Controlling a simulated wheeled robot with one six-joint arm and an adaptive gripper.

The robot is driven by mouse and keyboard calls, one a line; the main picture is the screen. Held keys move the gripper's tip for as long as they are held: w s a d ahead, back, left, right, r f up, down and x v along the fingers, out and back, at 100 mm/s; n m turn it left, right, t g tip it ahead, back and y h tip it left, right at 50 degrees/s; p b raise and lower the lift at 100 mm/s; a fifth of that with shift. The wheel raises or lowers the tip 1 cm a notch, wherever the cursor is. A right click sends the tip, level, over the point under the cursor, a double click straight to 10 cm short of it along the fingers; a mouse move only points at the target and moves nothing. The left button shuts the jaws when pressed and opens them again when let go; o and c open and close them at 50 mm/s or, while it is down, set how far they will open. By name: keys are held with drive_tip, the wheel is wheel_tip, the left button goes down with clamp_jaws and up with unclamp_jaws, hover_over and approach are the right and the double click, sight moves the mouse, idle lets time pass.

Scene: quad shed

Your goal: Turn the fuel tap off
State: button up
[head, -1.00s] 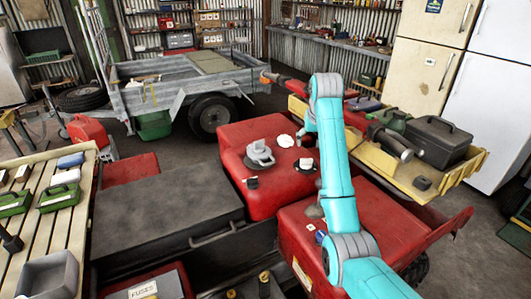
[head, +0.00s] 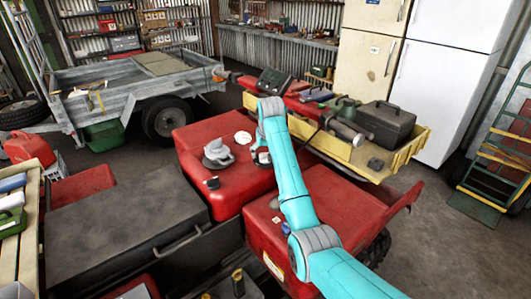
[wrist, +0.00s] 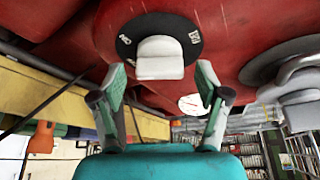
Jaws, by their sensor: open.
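The fuel tap (wrist: 160,58) shows in the wrist view as a pale grey, block-shaped knob on a black disc with white markings, set in the red bodywork. The markings are too small to read surely. In the head view, the tap (head: 263,157) is partly hidden by my arm. My gripper (wrist: 160,82) is open in the wrist view, with one green-padded finger on each side of the knob's lower end. I see no contact, and cannot tell how deep the fingertips reach around the knob.
A larger grey cap (head: 218,153) stands left of the tap; it also shows at the right of the wrist view (wrist: 300,80). A flat white round piece (head: 243,137) lies behind them. A yellow tray (head: 350,152) with a dark toolbox (head: 388,121) sits beyond my arm.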

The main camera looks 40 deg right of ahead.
drive_tip(key=c, duration=1.2)
drive_tip(key=shift+o, duration=0.2)
drive_tip(key=shift+n, duration=0.4)
drive_tip(key=shift+d+n+t+y, duration=0.15)
drive_tip(key=shift+n+y, duration=0.35)
drive_tip(key=shift+n, duration=0.65)
drive_tip(key=shift+a+n+t+y, duration=0.15)
drive_tip(key=shift+n+y, duration=0.35)
drive_tip(key=shift+n, duration=0.65)
drive_tip(key=shift+d, duration=0.1)
drive_tip(key=o, duration=1.2)
drive_tip(key=shift+c, duration=0.2)
drive_tip(key=shift+r, duration=0.15)
